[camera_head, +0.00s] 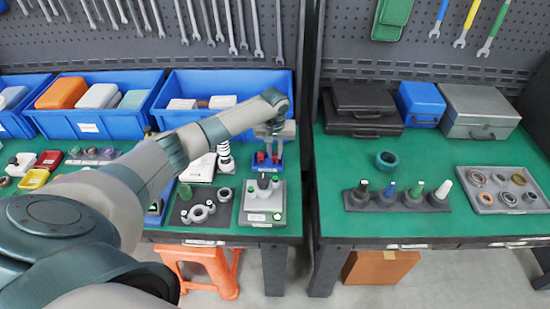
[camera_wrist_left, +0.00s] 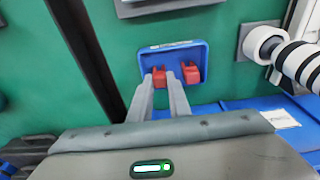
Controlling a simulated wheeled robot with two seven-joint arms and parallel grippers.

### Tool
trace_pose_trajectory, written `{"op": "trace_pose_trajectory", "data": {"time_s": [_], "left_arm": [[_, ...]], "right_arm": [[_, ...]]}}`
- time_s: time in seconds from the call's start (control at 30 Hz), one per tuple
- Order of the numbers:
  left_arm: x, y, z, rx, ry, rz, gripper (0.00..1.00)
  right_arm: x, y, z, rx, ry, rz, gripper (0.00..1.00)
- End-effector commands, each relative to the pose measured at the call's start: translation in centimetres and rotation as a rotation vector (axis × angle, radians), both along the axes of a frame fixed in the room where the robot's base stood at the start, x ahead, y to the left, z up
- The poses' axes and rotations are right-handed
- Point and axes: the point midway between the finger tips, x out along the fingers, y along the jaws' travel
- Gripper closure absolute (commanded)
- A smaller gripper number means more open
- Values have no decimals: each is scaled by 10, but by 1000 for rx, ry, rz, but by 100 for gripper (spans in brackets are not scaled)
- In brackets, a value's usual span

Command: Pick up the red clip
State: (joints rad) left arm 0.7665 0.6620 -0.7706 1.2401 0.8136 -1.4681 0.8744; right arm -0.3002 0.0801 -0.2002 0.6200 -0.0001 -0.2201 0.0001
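The red clip shows as two red pieces in the head view (camera_head: 260,157). They also show in the left wrist view (camera_wrist_left: 190,73), on a small blue tray (camera_wrist_left: 187,52). In the head view the blue tray (camera_head: 263,168) lies on the green bench, partly hidden by my gripper. My left gripper (camera_head: 269,147) points down at the tray from above. In the left wrist view its fingers (camera_wrist_left: 161,76) are apart, with a gap between them. Their tips overlap the tray's near part and lie close to the red pieces; contact cannot be told. My right gripper is not in view.
A blue bin (camera_head: 190,116) stands behind the tray. A grey block (camera_head: 263,217) with dark and green parts is in front, and a black plate (camera_head: 188,218) with grey rings is front left. A white coil (camera_head: 225,158) stands left. The bench edge is right.

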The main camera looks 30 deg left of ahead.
Motion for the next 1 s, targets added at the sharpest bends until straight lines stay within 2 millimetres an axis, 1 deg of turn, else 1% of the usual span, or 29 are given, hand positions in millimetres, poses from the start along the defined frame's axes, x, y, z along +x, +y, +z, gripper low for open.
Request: {"op": "trace_pose_trajectory", "data": {"time_s": [0.33,0.47,0.57,0.67,0.77,0.8,0.97,1.0], "left_arm": [[0,0,0,0,0,0,100],[0,0,3,1,-1,0,100],[1,0,10,0,-2,1,100],[1,0,20,0,-4,0,100],[2,0,36,-1,-4,1,100],[0,-3,41,-1,-3,-2,100],[-13,-26,55,-1,-3,-4,100],[-17,-32,60,-2,-3,-6,100]], "right_arm": [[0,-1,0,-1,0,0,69],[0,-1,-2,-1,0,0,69],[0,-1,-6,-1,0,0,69],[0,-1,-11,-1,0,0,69],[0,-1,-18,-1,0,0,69],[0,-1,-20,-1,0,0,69],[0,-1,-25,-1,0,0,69],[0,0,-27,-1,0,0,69]]}}
